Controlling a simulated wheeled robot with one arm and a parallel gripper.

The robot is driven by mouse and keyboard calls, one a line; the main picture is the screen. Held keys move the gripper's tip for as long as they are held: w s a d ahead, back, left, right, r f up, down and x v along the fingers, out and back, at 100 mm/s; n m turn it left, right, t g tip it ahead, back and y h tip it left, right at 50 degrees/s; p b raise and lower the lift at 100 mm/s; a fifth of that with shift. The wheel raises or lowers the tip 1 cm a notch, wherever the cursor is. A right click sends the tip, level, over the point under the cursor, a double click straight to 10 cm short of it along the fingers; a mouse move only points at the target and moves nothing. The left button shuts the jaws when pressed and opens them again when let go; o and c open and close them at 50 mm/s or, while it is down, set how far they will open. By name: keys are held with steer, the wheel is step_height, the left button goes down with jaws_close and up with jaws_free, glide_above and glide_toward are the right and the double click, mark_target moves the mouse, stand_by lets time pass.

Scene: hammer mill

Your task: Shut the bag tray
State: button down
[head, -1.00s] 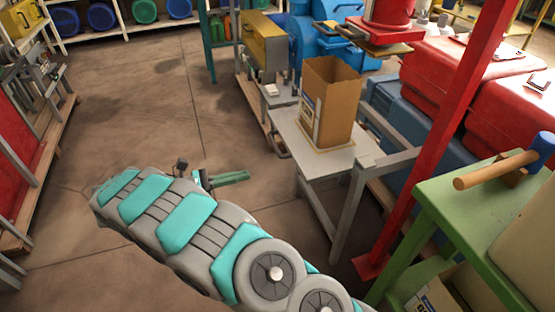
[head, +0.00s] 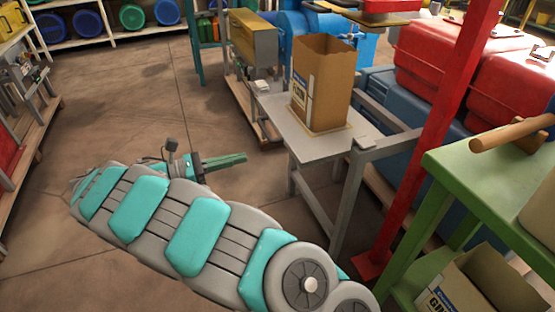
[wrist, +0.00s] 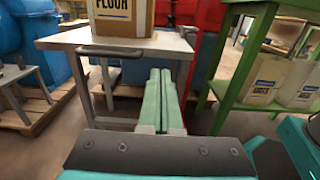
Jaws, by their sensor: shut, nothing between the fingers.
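The bag tray (head: 318,147) is a flat grey metal shelf on legs, standing right of centre in the head view. A brown open-topped paper bag (head: 324,88) stands upright on it. In the wrist view the tray (wrist: 172,44) has a dark bar handle (wrist: 107,51) along its near edge, and the bag (wrist: 122,18) shows the word FLOUR. My gripper (head: 243,158) has green fingers and is left of the tray, apart from it. In the wrist view its fingers (wrist: 160,73) are together and empty, pointing at the tray right of the handle.
A red post (head: 430,140) rises right of the tray. A green table (head: 490,165) with a wooden-handled tool stands at the right, a cardboard box (head: 480,285) below it. Red and blue machinery fills the back right. The floor (head: 130,100) left of the tray is clear.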

mark_target(289, 146)
steer(key=b+x, duration=0.6)
steer(key=x, duration=0.5)
steer(key=shift+d+f+b, duration=0.1)
steer(key=shift+d+b, duration=0.05)
steer(key=shift+b, duration=0.15)
steer(key=shift+d, duration=0.1)
stand_by(0.4)
